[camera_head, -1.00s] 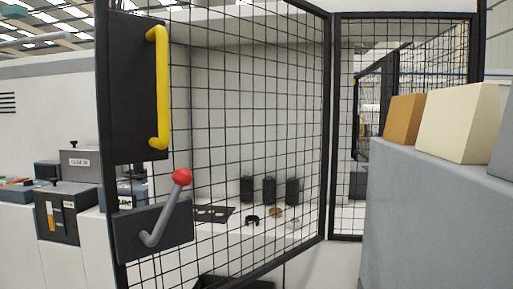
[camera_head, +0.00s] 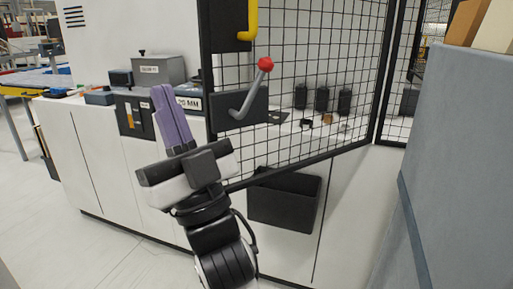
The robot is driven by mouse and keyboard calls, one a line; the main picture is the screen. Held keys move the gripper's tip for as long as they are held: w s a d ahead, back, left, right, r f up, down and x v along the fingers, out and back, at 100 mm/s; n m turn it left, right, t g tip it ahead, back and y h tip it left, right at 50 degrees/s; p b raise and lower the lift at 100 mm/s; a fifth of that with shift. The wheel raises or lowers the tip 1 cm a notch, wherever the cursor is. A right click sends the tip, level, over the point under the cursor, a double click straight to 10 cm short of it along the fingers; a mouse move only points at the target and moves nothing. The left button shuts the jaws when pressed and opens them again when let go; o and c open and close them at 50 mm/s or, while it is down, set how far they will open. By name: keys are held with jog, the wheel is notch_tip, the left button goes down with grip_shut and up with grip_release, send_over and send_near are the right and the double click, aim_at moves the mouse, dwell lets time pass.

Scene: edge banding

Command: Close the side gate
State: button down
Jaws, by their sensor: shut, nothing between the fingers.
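The side gate (camera_head: 322,75) is a black-framed wire mesh panel, standing swung out at an angle from its hinge side at the right. Its free edge is at the left.
White cabinets (camera_head: 95,150) with grey boxes (camera_head: 158,68) on top stand behind. A black bin (camera_head: 285,198) hangs on the cabinet front below the gate. A large grey block (camera_head: 455,170) fills the right side. Open floor (camera_head: 60,240) lies at the lower left.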

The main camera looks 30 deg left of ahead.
jog(key=w+d+f+m+t+h, duration=0.25)
jog(key=w+m+h, duration=0.25)
jog(key=w+m, duration=0.3)
jog(key=w+d+f+m+t+h, duration=0.1)
jog(key=w+d+f+m+h, duration=0.1)
jog(key=w+f+m+h, duration=0.5)
jog(key=m+g+h+p, duration=0.2)
jog(key=m+p, duration=0.4)
jog(key=p, duration=0.6)
send_near(233, 134)
jog(key=x, duration=0.7)
